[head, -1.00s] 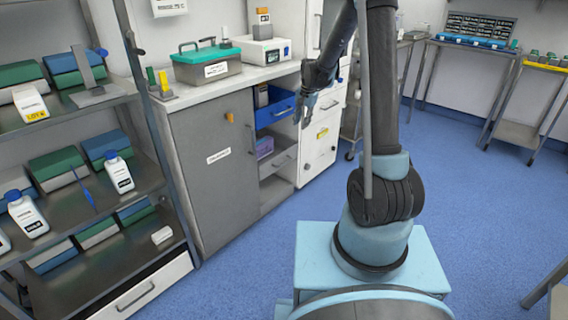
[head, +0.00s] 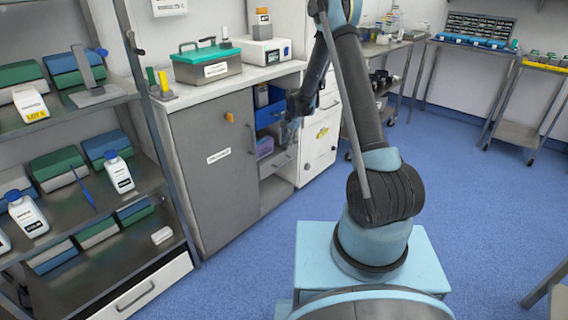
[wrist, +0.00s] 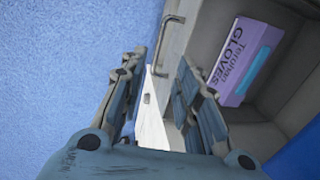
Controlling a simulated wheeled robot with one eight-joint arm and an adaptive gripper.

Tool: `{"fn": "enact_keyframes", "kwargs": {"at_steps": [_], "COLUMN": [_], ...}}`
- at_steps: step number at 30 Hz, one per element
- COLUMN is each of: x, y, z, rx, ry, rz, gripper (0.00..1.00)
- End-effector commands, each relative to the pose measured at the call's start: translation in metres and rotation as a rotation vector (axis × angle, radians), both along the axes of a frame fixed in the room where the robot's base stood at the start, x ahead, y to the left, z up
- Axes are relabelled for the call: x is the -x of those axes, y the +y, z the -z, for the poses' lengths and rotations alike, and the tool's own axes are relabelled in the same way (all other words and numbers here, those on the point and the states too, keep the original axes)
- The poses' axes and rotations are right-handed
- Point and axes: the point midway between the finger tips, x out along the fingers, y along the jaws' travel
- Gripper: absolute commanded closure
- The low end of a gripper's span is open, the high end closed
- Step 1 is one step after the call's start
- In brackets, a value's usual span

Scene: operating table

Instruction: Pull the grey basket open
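The grey basket (head: 281,162) sits in the open bay of the cabinet, below the blue basket (head: 268,114). In the wrist view, the grey basket's front (wrist: 188,32) carries a bar handle (wrist: 164,46). A purple glove box (wrist: 245,62) lies inside it. My gripper (head: 289,132) is in front of the bay, just above the grey basket's front. In the wrist view, my gripper (wrist: 160,75) is open, with its fingers spread and the handle just beyond the tips. I see nothing held. Whether a fingertip touches the front cannot be told.
A closed grey cabinet door (head: 215,165) is left of the bay, and white drawers (head: 322,140) stand to its right. The counter above holds a green-lidded box (head: 206,65). A shelf rack (head: 75,205) stands at the left. The blue floor (head: 480,220) is clear on the right.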

Motion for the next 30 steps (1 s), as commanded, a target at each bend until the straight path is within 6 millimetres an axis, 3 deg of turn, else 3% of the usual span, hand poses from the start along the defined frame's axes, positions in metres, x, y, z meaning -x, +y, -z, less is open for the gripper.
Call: {"fn": "enact_keyframes", "kwargs": {"at_steps": [21,30], "x": [-0.012,-0.015], "y": [0.016,0.020], "z": [0.103,0.129], "rx": [0.000,0.000], "ry": [0.000,0.000], "rz": [-0.001,0.000], "gripper": [0.70,0.70]}}
